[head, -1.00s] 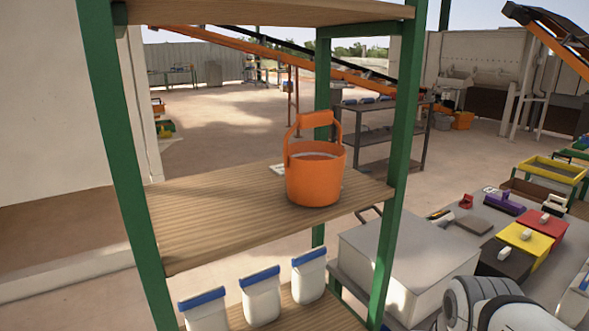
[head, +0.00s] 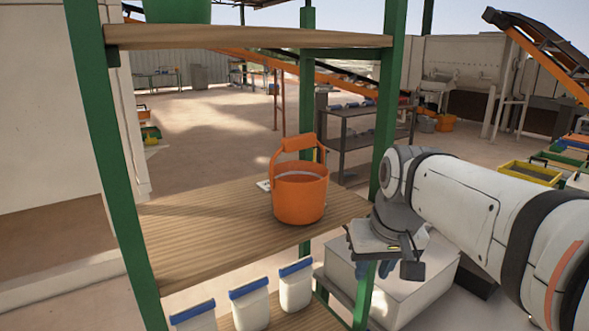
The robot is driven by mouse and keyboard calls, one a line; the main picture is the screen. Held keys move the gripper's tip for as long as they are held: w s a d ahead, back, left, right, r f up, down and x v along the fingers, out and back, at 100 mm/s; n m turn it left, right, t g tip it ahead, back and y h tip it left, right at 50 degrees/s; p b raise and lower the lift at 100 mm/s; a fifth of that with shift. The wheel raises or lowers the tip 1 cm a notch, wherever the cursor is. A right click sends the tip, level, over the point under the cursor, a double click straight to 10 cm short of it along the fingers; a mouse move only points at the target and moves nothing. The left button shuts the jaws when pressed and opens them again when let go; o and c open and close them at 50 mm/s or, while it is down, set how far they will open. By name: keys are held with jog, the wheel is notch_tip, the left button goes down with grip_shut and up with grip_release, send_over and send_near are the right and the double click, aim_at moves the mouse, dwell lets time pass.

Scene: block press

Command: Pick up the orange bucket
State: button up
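The orange bucket (head: 300,196) stands upright on the middle wooden shelf (head: 200,235), near the shelf's right end. Its handle (head: 298,144) is raised above the rim. My gripper (head: 388,264) is to the right of the bucket and a little lower in the picture, beside the front right green post. It is apart from the bucket and nothing shows held in it. Its fingers are small and partly hidden, so I cannot tell whether it is open or shut.
Green posts (head: 122,190) frame the shelf, and an upper shelf (head: 240,38) holds a green container (head: 178,11). White bags with blue tops (head: 250,303) stand on the lower shelf. A pale box (head: 335,268) is behind the right post. The middle shelf's left part is clear.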

aim_at(299, 188)
jog(key=w+a+r+n+y+p, duration=0.1)
jog(key=w+a+r+p, duration=0.3)
jog(key=r, duration=0.6)
jog(key=w+a+r+n, duration=0.15)
jog(key=w+r, duration=0.35)
jog(key=r, duration=0.5)
jog(key=shift+m+t, duration=0.35)
jog(key=shift+t, duration=0.05)
jog(key=p+x, duration=0.1)
jog(key=x, duration=0.3)
jog(key=p+x, duration=0.1)
jog(key=x, duration=0.3)
jog(key=shift+w+a+r, duration=0.15)
jog(key=shift+w+a, duration=0.05)
jog(key=shift+a, duration=0.05)
grip_shut()
